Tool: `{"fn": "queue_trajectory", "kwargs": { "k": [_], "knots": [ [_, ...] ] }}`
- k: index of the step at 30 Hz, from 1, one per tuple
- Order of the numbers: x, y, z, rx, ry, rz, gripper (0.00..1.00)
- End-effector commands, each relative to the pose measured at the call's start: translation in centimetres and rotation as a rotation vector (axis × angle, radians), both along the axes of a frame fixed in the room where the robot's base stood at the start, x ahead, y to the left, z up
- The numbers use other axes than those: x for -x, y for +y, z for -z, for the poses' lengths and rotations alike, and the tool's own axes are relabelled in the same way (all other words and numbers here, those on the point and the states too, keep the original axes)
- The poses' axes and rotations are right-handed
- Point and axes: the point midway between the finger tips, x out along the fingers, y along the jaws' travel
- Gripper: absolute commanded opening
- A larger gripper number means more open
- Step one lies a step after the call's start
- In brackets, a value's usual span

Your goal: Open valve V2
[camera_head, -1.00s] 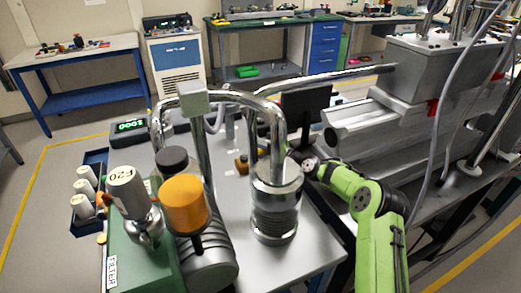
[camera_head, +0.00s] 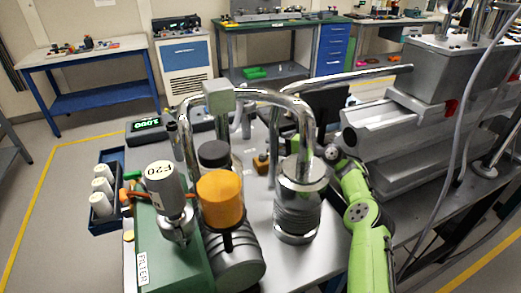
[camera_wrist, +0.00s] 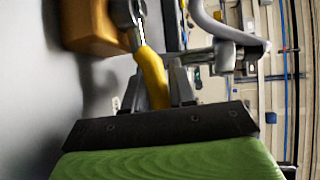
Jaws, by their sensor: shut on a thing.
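In the wrist view, a yellow lever handle (camera_wrist: 152,72) runs between the two dark fingers of my gripper (camera_wrist: 156,86). My gripper is shut on it. The handle's upper end joins a grey metal stem (camera_wrist: 126,14) beside a brass-coloured block (camera_wrist: 93,25). In the head view, a small brass-coloured body (camera_head: 261,163) shows on the bench behind the steel pipework. My green arm reaches in from the right, and my gripper is hidden there behind the steel cylinder. No V2 label is readable.
A ribbed steel cylinder (camera_head: 297,208) and bent pipe (camera_head: 262,97) stand close in front of my arm. An orange-topped pump (camera_head: 221,202) and green filter unit (camera_head: 166,246) stand left. A digital display (camera_head: 147,125) stands behind. A grey beam pipe assembly (camera_head: 415,135) is at right.

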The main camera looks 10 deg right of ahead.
Motion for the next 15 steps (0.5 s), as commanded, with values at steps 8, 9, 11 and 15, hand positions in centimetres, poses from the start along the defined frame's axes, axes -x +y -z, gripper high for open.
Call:
{"fn": "queue_trajectory", "kwargs": {
  "k": [8, 9, 11, 15],
  "knots": [
    [0.32, -0.41, 0.06, -0.009, 0.003, -0.039, 0.0],
    [0.33, -0.42, 0.08, -0.008, 0.004, -0.04, 0.0],
    [0.34, -0.42, 0.09, -0.008, 0.005, -0.04, 0.0],
    [0.36, -0.46, 0.18, -0.007, 0.007, -0.04, 0.0]
  ]
}}
